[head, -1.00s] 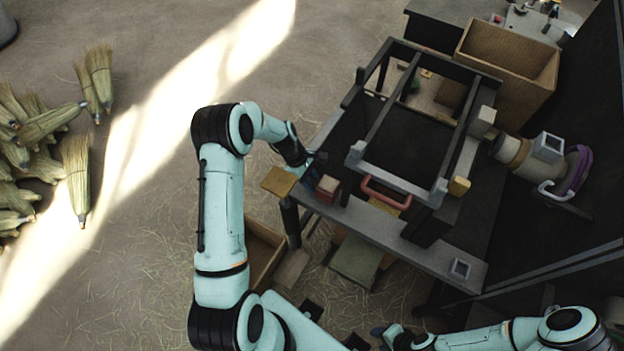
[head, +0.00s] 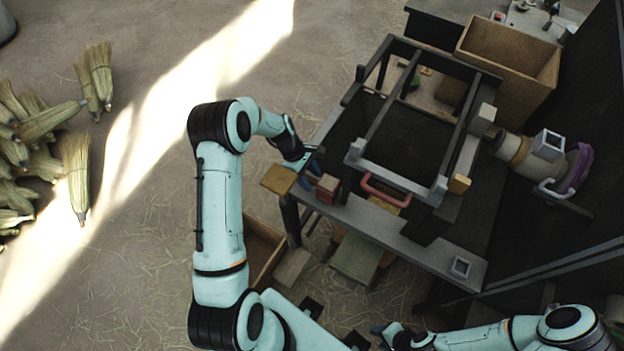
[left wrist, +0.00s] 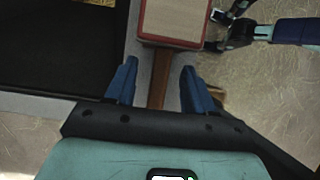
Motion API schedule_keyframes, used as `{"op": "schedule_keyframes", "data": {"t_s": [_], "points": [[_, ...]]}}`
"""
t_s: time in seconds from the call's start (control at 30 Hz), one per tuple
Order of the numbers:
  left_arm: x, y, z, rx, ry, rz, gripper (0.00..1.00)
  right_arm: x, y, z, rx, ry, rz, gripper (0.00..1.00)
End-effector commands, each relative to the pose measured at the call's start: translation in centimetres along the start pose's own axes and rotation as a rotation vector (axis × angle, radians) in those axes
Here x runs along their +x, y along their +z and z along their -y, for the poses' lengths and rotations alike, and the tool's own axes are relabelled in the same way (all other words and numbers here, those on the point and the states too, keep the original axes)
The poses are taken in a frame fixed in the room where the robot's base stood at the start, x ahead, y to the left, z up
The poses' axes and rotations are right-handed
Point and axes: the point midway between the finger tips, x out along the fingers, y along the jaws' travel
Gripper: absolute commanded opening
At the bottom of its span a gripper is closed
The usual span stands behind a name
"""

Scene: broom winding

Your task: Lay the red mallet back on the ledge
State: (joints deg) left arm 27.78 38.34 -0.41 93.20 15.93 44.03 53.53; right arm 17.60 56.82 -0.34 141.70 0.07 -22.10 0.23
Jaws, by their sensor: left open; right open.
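The red mallet (head: 327,188) rests at the left end of the grey ledge (head: 418,248) along the bench front. In the left wrist view the mallet head (left wrist: 173,22) is red with a pale face, and its brown handle (left wrist: 160,80) runs back between my fingers. My left gripper (head: 311,167) is open, its blue fingers on either side of the handle with gaps visible. It also shows in the left wrist view (left wrist: 158,72). My right gripper (head: 379,329) is open at the bottom of the head view, away from the ledge.
A red-handled tool (head: 385,192) lies right of the mallet. A yellow block (head: 459,184) and a small grey square holder (head: 460,267) are further right. A dark frame (head: 412,115) stands on the bench. A wooden block (head: 279,179) is at the left corner.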

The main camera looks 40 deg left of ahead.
Motion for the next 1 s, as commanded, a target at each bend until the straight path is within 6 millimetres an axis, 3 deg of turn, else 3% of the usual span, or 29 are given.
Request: {"op": "schedule_keyframes", "data": {"t_s": [0.3, 0.5, 0.7, 1.0], "points": [[-7.3, 0.0, -0.1, 0.001, 0.006, -0.002, 0.53, -0.2, -0.1, 0.1, -0.001, -0.001, -0.002, 0.43], [-10.6, 0.0, -0.1, 0.001, 0.004, -0.001, 0.53, -0.4, -0.2, 0.2, -0.001, -0.001, -0.003, 0.43], [-11.8, 0.0, 0.0, 0.000, 0.001, 0.000, 0.53, -0.5, -0.2, 0.2, -0.001, -0.001, -0.003, 0.43], [-11.5, -0.7, -0.2, 0.001, 0.027, -0.006, 0.53, -0.3, -0.1, 0.1, -0.001, -0.001, -0.002, 0.43]]}}
